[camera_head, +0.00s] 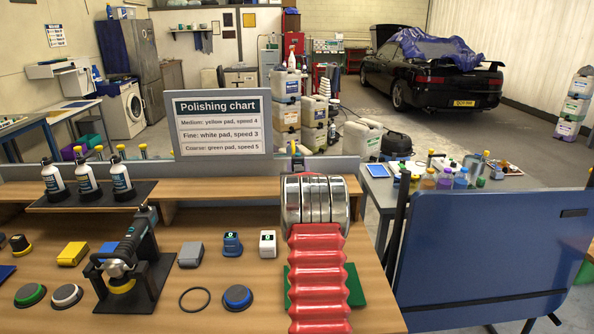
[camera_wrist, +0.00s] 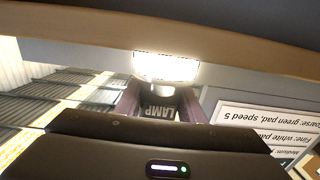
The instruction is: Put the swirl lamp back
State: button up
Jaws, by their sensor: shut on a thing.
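The swirl lamp (camera_wrist: 166,68) shows in the wrist view, with a bright lit head and a dark body lettered "LAMP", seen upside down. My gripper (camera_wrist: 160,104) is shut on the lamp's body, with one purplish finger on each side. A green mat (camera_head: 358,287) lies on the wooden bench (camera_head: 205,262), partly hidden behind my arm. I cannot tell from these views which place belongs to the lamp.
A polisher on a black stand (camera_head: 160,275) is left of my arm, with pads, blocks and a black ring (camera_head: 194,299) around it. A polishing chart (camera_head: 222,124) stands behind. A blue panel (camera_head: 490,255) is at the right.

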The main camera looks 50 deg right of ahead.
jog(key=shift+f, duration=0.65)
jog(key=o, duration=1.1)
jog(key=shift+f, duration=0.1)
jog(key=shift+o, duration=0.2)
jog(key=v, duration=1.2)
